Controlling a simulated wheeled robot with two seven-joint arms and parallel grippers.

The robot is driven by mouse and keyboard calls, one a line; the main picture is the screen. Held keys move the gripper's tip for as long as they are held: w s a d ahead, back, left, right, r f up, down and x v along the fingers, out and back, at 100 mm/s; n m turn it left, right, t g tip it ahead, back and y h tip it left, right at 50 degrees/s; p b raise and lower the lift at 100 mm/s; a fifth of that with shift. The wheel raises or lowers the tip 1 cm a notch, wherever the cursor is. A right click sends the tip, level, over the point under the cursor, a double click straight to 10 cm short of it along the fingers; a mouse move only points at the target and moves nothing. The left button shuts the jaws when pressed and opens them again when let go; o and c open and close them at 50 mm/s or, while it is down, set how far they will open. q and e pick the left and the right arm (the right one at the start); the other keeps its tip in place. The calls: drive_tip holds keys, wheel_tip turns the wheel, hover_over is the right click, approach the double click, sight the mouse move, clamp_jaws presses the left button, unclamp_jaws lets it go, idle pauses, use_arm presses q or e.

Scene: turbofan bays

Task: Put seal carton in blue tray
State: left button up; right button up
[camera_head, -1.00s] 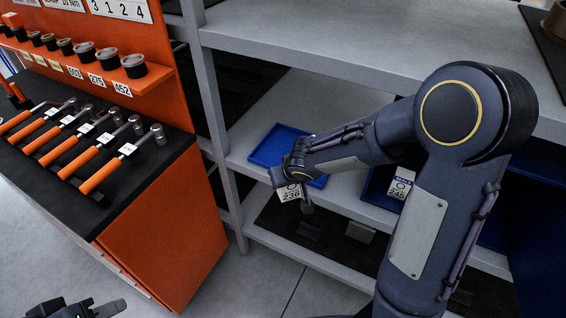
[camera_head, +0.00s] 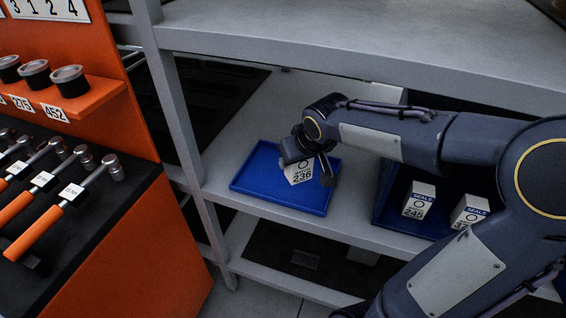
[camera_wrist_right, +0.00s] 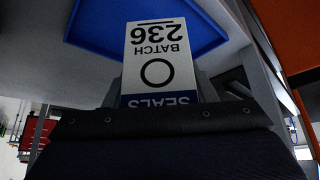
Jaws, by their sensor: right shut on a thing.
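A white seal carton (camera_head: 299,170) marked 236 is between the fingers of my right gripper (camera_head: 311,168), which is shut on it. In the right wrist view the carton (camera_wrist_right: 158,62) shows its label, "SEALS BATCH 236", upside down. The blue tray (camera_head: 262,184) lies on the shelf, and the carton appears over its upper right part. I cannot tell whether the carton touches the tray floor. The tray also shows beyond the carton in the right wrist view (camera_wrist_right: 95,25). My left gripper is out of view.
A deeper blue bin (camera_head: 387,210) right of the tray holds cartons marked 245 (camera_head: 418,201) and another (camera_head: 468,212). A shelf upright (camera_head: 172,110) and the upper shelf (camera_head: 350,50) frame the space. An orange tool bench (camera_head: 130,255) stands at left.

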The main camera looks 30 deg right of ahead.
drive_tip(key=w+f, duration=0.2)
drive_tip(key=w, duration=0.1)
drive_tip(key=w+d+f, duration=0.1)
drive_tip(key=w+f, duration=0.2)
drive_tip(key=w+d+f, duration=0.1)
drive_tip(key=w+f, duration=0.2)
drive_tip(key=shift+w, duration=0.15)
drive_tip(key=shift+w+f, duration=0.1)
drive_tip(key=shift+f, duration=1.45)
drive_tip(key=shift+f+b, duration=0.2)
drive_tip(key=shift+b, duration=0.1)
drive_tip(key=o, duration=1)
drive_tip(key=shift+r, duration=0.1)
